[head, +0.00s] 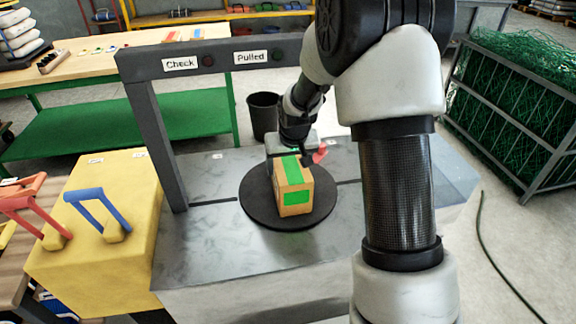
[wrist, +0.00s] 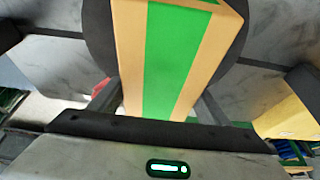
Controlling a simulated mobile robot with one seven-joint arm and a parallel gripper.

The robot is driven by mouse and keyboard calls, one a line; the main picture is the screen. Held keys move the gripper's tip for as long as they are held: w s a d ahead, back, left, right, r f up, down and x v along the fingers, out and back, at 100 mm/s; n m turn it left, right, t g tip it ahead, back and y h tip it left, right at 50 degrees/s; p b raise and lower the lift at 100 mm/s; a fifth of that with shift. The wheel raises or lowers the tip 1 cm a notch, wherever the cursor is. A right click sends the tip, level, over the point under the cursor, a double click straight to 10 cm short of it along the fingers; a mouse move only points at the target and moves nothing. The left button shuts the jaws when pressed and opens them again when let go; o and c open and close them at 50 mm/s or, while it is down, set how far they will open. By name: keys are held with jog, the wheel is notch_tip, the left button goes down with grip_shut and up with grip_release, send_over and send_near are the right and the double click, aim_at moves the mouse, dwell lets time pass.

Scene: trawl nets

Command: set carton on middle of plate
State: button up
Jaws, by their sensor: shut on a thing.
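The carton (head: 293,190) is a tan box with green panels on its top and side. It stands upright over the round dark plate (head: 257,208), roughly at its middle; I cannot tell for certain whether its base touches. My gripper (head: 292,160) reaches down from behind and is shut on the carton. In the wrist view the carton (wrist: 170,60) fills the space between my fingers (wrist: 158,105), and the dark plate (wrist: 98,40) shows past its sides. The carton hides the plate's centre.
The plate lies on a grey metal counter (head: 215,255) under a dark frame with "Check" and "Pulled" labels (head: 250,58). A yellow box (head: 95,255) with a blue handle (head: 97,210) stands left. A black bin (head: 263,115) is behind; a green net crate (head: 525,110) is right.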

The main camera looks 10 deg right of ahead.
jog(key=shift+w+r, duration=0.1)
jog(key=shift+r, duration=0.05)
jog(key=o, duration=1.7)
jog(key=shift+f, duration=0.2)
jog(key=shift+c, duration=0.2)
